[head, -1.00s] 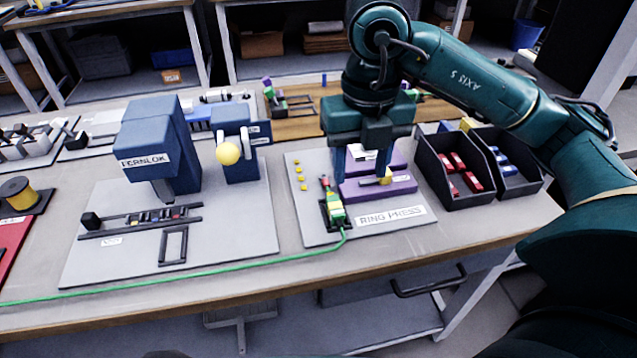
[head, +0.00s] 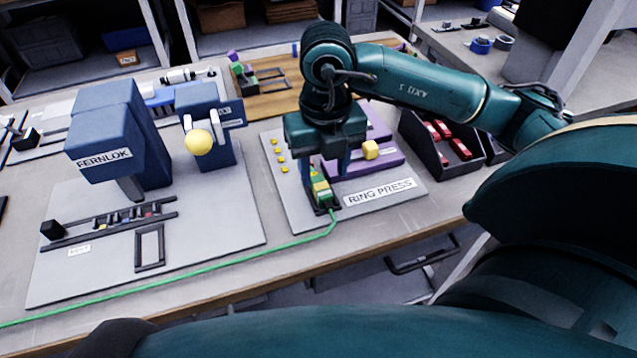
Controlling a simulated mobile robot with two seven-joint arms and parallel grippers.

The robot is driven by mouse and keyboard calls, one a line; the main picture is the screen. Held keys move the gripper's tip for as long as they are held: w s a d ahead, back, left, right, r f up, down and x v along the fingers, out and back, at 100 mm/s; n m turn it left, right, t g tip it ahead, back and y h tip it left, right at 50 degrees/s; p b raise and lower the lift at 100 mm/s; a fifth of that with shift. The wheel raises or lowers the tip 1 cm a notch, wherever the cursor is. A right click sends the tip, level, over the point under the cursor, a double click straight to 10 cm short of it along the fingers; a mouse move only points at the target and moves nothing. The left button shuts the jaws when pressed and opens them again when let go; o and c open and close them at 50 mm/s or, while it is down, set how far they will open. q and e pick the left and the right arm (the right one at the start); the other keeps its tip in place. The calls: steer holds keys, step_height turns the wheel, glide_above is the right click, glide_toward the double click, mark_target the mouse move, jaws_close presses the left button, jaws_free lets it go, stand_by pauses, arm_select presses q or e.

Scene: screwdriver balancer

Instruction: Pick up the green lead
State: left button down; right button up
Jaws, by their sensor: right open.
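The green lead (head: 215,267) runs along the front of the bench from the left edge to the ring press plate. Its green and yellow connector end (head: 321,191) stands in a small black holder on that plate. My right gripper (head: 323,171) is open, pointing down, with its fingers around the upper part of the connector. Whether the fingers touch it I cannot tell, and the gripper hides its top. My left gripper is not in view.
The blue Fernlok machine (head: 118,130) stands at left. A black bin (head: 430,157) with red parts is at right.

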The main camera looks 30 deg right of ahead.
mark_target(322, 188)
steer(key=shift+a+f, duration=0.15)
steer(key=shift+f, duration=1.8)
steer(key=shift+c, duration=0.6)
steer(key=c, duration=0.9)
